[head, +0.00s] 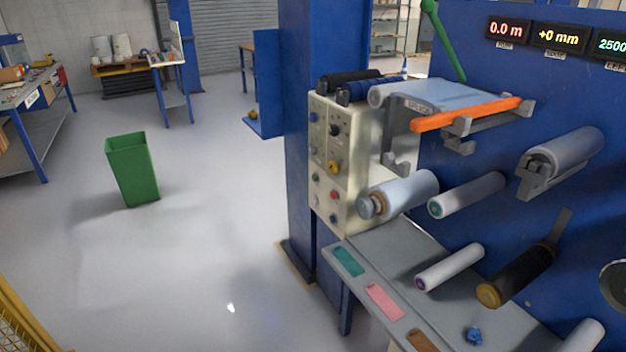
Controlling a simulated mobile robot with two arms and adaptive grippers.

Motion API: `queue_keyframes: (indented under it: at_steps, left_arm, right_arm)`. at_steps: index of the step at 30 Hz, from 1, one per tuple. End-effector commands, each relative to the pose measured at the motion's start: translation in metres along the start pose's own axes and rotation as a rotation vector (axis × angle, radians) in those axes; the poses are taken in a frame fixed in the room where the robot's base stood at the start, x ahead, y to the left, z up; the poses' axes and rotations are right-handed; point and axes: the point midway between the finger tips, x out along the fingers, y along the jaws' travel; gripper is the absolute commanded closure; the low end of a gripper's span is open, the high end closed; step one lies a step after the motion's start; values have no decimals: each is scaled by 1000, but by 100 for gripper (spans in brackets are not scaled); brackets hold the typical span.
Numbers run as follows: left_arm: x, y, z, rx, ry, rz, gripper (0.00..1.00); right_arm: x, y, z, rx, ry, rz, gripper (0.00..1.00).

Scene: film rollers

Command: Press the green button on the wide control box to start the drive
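A beige control box (351,180) is mounted against the blue column, right of the picture's middle. Its front carries several knobs and buttons, among them a yellow one (333,167) and a red one (334,195). A small green button (315,177) shows low on the left part of its front. The labels are too small to read, and I cannot tell whether this is the box called wide. Neither of my grippers is in view.
The blue machine panel (480,100) at right bears several rollers, an orange bar (466,114) and lit displays. A grey shelf (400,262) juts out below the box. A green bin (133,170) stands on the floor at left. The floor between is clear.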

Motion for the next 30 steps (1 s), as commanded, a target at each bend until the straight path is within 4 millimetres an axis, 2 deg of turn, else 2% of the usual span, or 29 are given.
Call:
queue_keyframes:
  at_steps: [1, 9, 19, 30]
  left_arm:
    - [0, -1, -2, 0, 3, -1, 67]
    - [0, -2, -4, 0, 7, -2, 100]
    - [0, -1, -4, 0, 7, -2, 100]
    - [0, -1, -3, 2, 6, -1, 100]
  right_arm:
    - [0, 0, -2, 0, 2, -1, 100]
    - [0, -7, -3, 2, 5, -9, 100]
    - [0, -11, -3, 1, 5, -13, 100]
    - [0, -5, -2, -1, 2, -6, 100]
